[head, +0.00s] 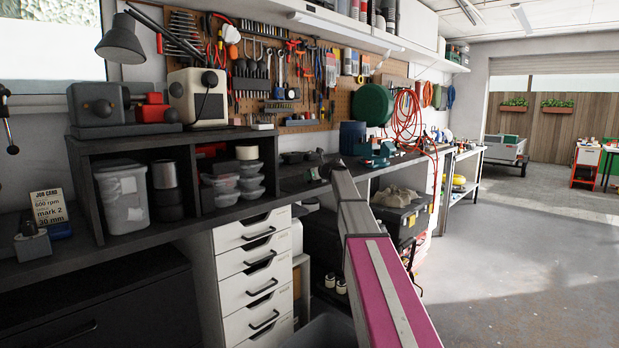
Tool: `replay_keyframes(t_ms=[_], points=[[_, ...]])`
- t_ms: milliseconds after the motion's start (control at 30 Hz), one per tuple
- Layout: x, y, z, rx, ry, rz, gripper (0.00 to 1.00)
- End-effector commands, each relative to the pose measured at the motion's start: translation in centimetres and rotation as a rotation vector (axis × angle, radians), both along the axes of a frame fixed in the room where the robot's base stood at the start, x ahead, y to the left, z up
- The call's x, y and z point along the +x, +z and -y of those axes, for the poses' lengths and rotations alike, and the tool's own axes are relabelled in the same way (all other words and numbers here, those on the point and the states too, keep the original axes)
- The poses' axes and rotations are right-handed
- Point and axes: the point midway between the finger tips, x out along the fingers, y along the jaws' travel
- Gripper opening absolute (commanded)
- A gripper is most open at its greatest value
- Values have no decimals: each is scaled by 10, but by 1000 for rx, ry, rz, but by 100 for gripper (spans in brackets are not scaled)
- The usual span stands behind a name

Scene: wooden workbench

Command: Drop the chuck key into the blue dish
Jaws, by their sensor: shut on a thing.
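My arm (385,285) reaches up from the bottom right of the head view to the bench, and its far end (343,183) lies in front of the bench edge. I cannot make out my gripper's jaws beyond it. I do not see the chuck key anywhere. A small, low blue object (59,231) lies on the bench at the far left, beside the job card (49,207). I cannot tell whether it is the blue dish.
A dark shelf unit (84,190) on the bench holds a clear tub (122,200) and stacked clear boxes (224,187). White drawers (257,262) stand below. A black toolbox (403,216) is behind my arm. The floor (520,270) at the right is clear.

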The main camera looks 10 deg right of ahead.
Motion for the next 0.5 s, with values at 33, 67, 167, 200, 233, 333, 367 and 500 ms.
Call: replay_keyframes(t_ms=[33, 67, 167, 200, 233, 333, 367, 500], points=[[0, -1, 0, 0, 0, 0, 0], [0, -2, 0, 0, 0, 0, 0], [0, -2, 0, 0, 0, 0, 25], [0, -2, 0, 0, 0, 0, 35], [0, -2, 0, 0, 0, 0, 35], [0, -2, 0, 0, 0, 0, 35], [0, -2, 0, 0, 0, 0, 35], [0, -1, 0, 0, 0, 0, 35]])
